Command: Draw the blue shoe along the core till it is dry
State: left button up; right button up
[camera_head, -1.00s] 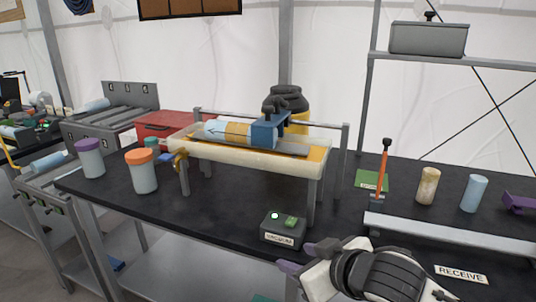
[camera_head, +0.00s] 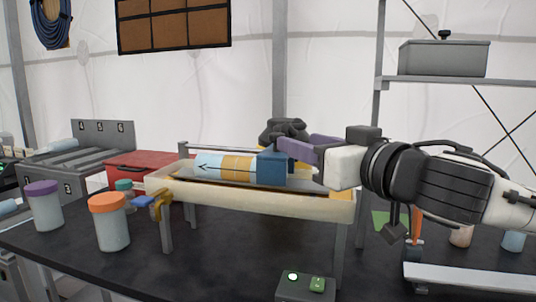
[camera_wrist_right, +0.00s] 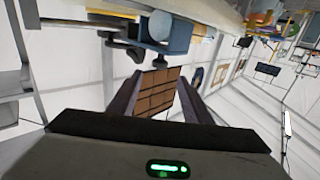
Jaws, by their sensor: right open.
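The blue shoe (camera_head: 272,168) is a block at the right end of the core (camera_head: 225,166), a pale blue cylinder with a yellow-orange band and a dark arrow pointing left. The core lies in a cream trough (camera_head: 250,200) on metal legs. A dark knob tops the shoe. My right gripper (camera_head: 290,147) has purple fingers and is open beside the knob, at its right; the head view does not show whether they touch. The right wrist view shows the blue shoe (camera_wrist_right: 172,32) and the two open fingers (camera_wrist_right: 155,95) with nothing between them. My left gripper is not in view.
An orange-lidded jar (camera_head: 110,222) and a purple-lidded jar (camera_head: 44,206) stand at the left of the dark table. A button box (camera_head: 305,287) with a lit light is at the front. A red case (camera_head: 135,168) sits behind. A rail (camera_head: 470,278) lies at the right.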

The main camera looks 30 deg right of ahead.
aim_at(277, 134)
jog(key=w+p, duration=0.2)
jog(key=w, duration=0.1)
jog(key=w+p, duration=0.3)
jog(key=w+d+p, duration=0.1)
jog(key=w+p, duration=0.1)
jog(key=w, duration=0.1)
jog(key=shift+w+r+p, duration=0.1)
jog(key=shift+w+p, duration=0.05)
jog(key=shift+p, duration=0.2)
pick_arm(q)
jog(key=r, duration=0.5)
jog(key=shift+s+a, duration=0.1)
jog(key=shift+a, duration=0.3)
pick_arm(e)
jog(key=shift+w, duration=0.45)
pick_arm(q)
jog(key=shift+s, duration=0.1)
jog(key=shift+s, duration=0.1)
pick_arm(e)
grip_shut()
